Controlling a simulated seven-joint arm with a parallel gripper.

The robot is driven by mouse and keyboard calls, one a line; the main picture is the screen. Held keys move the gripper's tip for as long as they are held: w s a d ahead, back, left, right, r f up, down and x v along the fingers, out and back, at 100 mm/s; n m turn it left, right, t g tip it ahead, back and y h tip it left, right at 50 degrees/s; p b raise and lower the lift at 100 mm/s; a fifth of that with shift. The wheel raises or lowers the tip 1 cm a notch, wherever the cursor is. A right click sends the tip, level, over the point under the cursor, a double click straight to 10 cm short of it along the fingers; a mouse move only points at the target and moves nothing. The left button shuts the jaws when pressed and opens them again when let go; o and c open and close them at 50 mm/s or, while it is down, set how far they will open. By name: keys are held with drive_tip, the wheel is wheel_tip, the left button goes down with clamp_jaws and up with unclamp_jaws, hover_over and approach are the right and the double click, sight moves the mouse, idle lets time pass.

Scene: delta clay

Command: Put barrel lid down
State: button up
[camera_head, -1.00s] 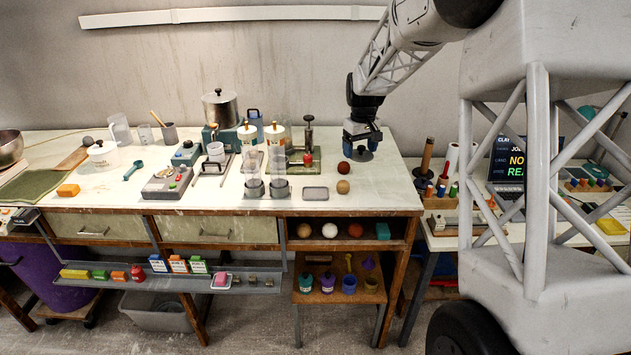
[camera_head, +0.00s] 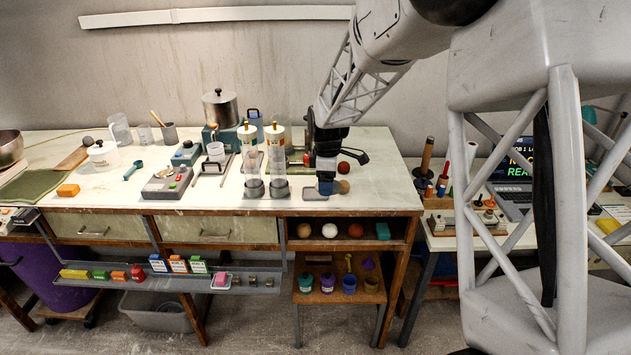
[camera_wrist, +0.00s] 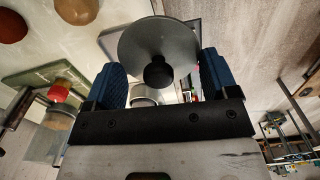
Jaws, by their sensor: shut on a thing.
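My gripper (camera_head: 326,188) is low over the right part of the white table, by the small grey tray (camera_head: 309,193). In the wrist view its two blue fingers (camera_wrist: 160,82) stand apart, on either side of a grey round lid (camera_wrist: 158,35) with a black knob facing the palm. The gripper is shut on this lid. In the head view the lid cannot be made out clearly behind the fingers. I cannot tell whether it touches the tray or table. Two clear upright cylinders (camera_head: 251,163) (camera_head: 276,160) stand on grey bases left of the gripper.
A dark red ball (camera_head: 343,168) and a tan ball (camera_head: 343,187) sit close to the right of my gripper. A press with a red part (camera_head: 307,158) stands behind. The table's front edge is near.

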drive_tip(key=shift+s+a+f+n, duration=0.15)
drive_tip(key=shift+s+a+n, duration=0.15)
drive_tip(key=shift+s+n, duration=0.1)
drive_tip(key=shift+w, duration=0.2)
hover_over(313, 180)
drive_tip(key=shift+f, duration=0.75)
idle(0.3)
drive_tip(key=shift+f, duration=0.15)
drive_tip(key=shift+f, duration=1.6)
drive_tip(key=shift+f, duration=0.6)
drive_tip(key=o, duration=0.6)
drive_tip(key=shift+o, duration=0.2)
